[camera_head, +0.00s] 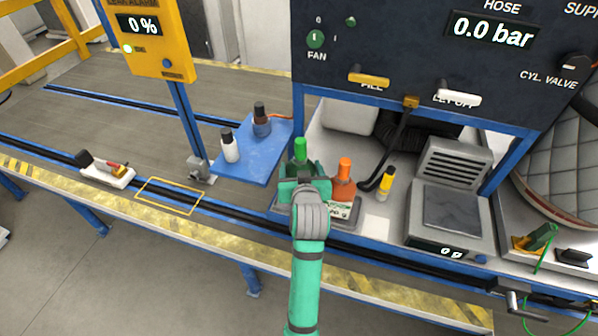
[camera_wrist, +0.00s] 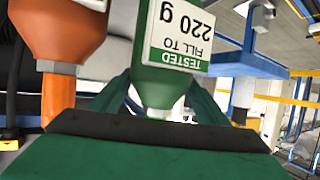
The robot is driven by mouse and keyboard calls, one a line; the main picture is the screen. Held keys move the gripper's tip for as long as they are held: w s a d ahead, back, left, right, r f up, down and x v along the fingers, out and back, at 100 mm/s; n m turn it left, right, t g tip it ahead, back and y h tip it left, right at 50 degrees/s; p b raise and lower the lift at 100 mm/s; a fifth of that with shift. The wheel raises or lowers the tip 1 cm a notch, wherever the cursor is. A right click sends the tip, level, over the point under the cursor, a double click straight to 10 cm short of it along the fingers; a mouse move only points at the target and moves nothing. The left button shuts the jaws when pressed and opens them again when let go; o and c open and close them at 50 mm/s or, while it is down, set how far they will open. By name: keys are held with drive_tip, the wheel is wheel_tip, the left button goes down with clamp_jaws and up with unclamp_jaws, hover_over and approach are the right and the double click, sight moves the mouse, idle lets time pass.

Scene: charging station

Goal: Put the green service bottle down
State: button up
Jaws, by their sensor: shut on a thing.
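The green service bottle (camera_head: 300,148) shows its bright green cap above my gripper (camera_head: 303,186) in the head view. My gripper is shut on it, at the near edge of the bench under the dark panel. In the wrist view the bottle (camera_wrist: 160,80) is between my fingers, its label reading "TESTED FILL TO 220 g" upside down. My gripper hides its lower part in the head view, so I cannot tell whether its base touches anything. An orange bottle (camera_head: 343,186) stands close on the right; it also shows in the wrist view (camera_wrist: 58,40).
A scale (camera_head: 452,212) reading 0 g stands right of a small yellow bottle (camera_head: 386,184). A white bottle (camera_head: 230,148) and a dark-capped bottle (camera_head: 261,122) stand on a blue shelf (camera_head: 250,165). A yellow outlined rectangle (camera_head: 142,191) on the bench is empty.

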drive_tip(key=shift+w+f, duration=0.15)
drive_tip(key=shift+f, duration=0.1)
drive_tip(key=shift+w+a+f, duration=0.1)
drive_tip(key=shift+w+f, duration=0.05)
drive_tip(key=shift+f, duration=0.45)
drive_tip(key=shift+w+f, duration=0.15)
drive_tip(key=shift+f, duration=1)
drive_tip(key=o, duration=2.1)
drive_tip(key=shift+f, duration=0.15)
drive_tip(key=shift+c, duration=0.2)
